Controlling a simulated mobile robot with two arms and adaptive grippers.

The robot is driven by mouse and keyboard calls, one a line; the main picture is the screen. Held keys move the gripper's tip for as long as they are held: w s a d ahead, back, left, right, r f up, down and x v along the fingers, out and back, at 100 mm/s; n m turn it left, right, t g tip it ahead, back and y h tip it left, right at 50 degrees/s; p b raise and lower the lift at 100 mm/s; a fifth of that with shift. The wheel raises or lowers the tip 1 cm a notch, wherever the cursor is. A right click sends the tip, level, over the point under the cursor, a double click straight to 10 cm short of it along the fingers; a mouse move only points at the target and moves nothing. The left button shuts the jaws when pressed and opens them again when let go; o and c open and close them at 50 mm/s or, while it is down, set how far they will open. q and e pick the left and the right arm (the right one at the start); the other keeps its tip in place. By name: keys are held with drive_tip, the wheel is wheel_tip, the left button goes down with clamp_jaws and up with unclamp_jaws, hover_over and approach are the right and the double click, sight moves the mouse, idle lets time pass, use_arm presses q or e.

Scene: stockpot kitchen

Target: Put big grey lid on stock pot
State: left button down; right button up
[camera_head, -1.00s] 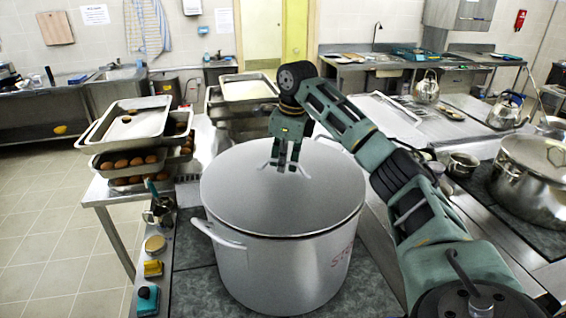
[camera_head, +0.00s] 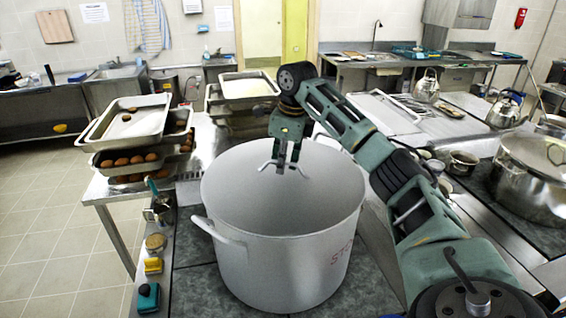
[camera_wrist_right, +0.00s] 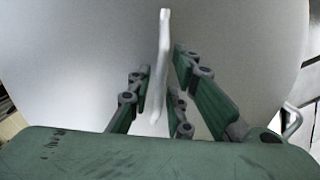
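The stock pot (camera_head: 285,270) stands upright on the counter in the head view, with a side handle at its left. The big grey lid (camera_head: 245,195) covers its mouth and looks level, its rim along the pot's rim. The lid also fills most of the right wrist view (camera_wrist_right: 70,60). My right gripper (camera_head: 288,160) points down over the lid's raised handle (camera_head: 268,165). In the right wrist view the handle (camera_wrist_right: 160,70) stands between the fingers of my right gripper (camera_wrist_right: 160,85), which look apart from it on both sides. My left gripper is not in view.
Trays with brown round items (camera_head: 128,160) stand at left. A sponge (camera_head: 148,297) and small items line the counter's left edge. Another lidded pot (camera_head: 535,185) and kettles (camera_head: 505,110) are at right. My right arm spans the space right of the stock pot.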

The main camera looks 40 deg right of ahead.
drive_tip(key=shift+o, duration=0.8)
drive_tip(key=shift+f, duration=0.15)
wheel_tip(320, 180, up, 12)
drive_tip(key=s, duration=0.1)
drive_tip(key=shift+s+d, duration=0.25)
drive_tip(key=shift+s, duration=0.15)
